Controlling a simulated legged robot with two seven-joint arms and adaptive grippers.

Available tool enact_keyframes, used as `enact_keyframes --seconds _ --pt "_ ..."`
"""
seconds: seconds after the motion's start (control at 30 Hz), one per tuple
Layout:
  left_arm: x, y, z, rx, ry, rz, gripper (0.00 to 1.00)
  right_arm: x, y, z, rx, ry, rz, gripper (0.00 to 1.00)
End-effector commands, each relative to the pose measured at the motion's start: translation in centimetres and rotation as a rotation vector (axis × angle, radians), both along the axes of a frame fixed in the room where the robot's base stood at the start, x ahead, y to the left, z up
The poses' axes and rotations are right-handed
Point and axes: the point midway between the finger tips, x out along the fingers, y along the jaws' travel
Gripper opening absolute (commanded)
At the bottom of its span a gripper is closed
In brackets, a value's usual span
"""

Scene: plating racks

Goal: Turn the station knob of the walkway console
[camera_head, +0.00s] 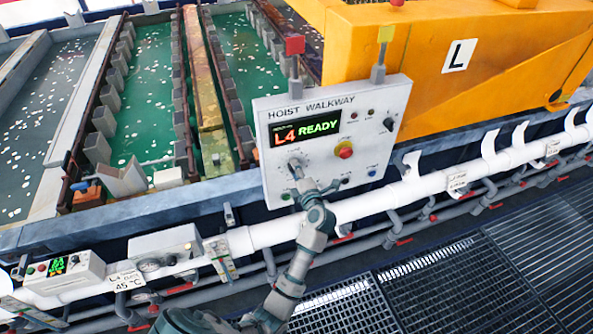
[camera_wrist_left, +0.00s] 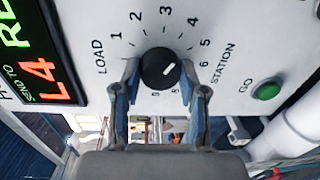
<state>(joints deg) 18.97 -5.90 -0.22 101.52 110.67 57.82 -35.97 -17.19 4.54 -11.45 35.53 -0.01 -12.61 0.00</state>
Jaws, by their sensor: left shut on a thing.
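The white walkway console (camera_head: 375,100) is titled "HOIST WALKWAY" and its display (camera_head: 305,129) reads "L4 READY". My left gripper (camera_head: 298,172) is at the lower left of its panel. In the left wrist view the black round station knob (camera_wrist_left: 158,66) sits between the two fingers of my left gripper (camera_wrist_left: 166,88), which is shut on it. The wrist view also shows "L4" on the display (camera_wrist_left: 38,72). My right gripper is not in view.
A green GO button (camera_wrist_left: 267,91) is right of the dial. A red button on a yellow base (camera_head: 344,150) and a black selector (camera_head: 389,125) are on the panel. A white pipe (camera_head: 400,192) runs below the console. An orange hoist (camera_head: 440,60) stands behind.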

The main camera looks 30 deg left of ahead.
Motion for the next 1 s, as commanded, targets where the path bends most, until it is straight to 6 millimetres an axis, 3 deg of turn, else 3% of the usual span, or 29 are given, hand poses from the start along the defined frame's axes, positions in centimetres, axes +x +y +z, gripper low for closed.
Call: enact_keyframes --seconds 0.03,0.3,0.33,0.4,0.43,0.77,1.0 --pt "-0.1 0.0 -0.7 -0.008 0.012 0.003 0.07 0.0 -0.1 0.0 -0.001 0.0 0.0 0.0" --pt "-0.1 0.0 -0.8 -0.009 0.015 0.004 0.07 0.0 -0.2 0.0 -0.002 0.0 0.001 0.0" --pt "-0.1 0.0 -0.9 -0.009 0.015 0.004 0.47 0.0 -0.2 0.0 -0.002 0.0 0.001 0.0" --pt "-0.1 0.0 -0.8 -0.009 0.015 0.004 0.64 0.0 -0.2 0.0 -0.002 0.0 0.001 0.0" --pt "-0.1 0.0 -0.8 -0.008 0.014 0.004 0.67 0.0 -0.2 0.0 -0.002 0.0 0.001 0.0" --pt "-0.2 -0.2 -0.4 -0.003 0.007 0.001 0.67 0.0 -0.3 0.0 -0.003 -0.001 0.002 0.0" --pt "-2.7 -3.3 -0.2 -0.007 0.007 -0.002 0.67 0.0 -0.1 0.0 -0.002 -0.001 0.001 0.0"
